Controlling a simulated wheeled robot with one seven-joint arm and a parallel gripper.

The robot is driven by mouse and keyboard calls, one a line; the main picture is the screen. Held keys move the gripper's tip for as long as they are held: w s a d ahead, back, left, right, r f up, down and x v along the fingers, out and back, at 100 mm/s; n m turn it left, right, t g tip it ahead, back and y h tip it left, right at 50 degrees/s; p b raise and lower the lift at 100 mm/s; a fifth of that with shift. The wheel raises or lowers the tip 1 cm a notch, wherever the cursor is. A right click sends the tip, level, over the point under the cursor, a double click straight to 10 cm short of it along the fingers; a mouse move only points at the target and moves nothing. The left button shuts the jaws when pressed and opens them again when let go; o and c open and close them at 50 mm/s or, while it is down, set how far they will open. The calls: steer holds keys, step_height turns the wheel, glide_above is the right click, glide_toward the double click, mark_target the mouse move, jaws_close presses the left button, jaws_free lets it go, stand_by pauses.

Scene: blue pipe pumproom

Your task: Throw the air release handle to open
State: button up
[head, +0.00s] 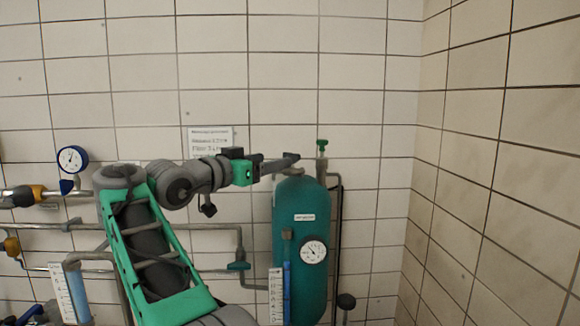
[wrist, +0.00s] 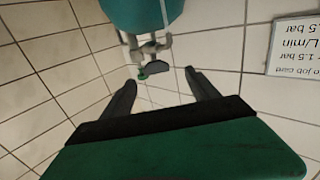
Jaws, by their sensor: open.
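In the wrist view the green handle (wrist: 142,76) sits beside a grey fitting (wrist: 158,68), beyond my fingertips. I cannot tell for sure which of these is the air release handle. My gripper (head: 292,158) is open and empty, just left of the green handle in the head view. In the wrist view (wrist: 160,88) its two fingers are spread, apart from the fittings.
A white gauge (head: 313,249) is on the tank's front. A white sign (head: 210,141) hangs on the wall behind my arm. A blue gauge (head: 72,159) and grey pipes (head: 150,226) run along the left. The wall above and the corner at right are clear.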

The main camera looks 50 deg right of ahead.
mark_target(290, 156)
steer(key=shift+g, duration=0.3)
steer(key=d, duration=0.2)
steer(key=d+p, duration=0.1)
steer(key=d, duration=0.1)
steer(key=s+d, duration=0.1)
steer(key=d, duration=0.1)
steer(key=shift+d+r+p, duration=0.25)
steer(key=shift+d+p, duration=0.15)
steer(key=shift+d, duration=0.5)
steer(key=shift+f, duration=0.1)
steer(key=shift+c, duration=0.6)
steer(key=c, duration=1.2)
steer(key=shift+c, duration=0.2)
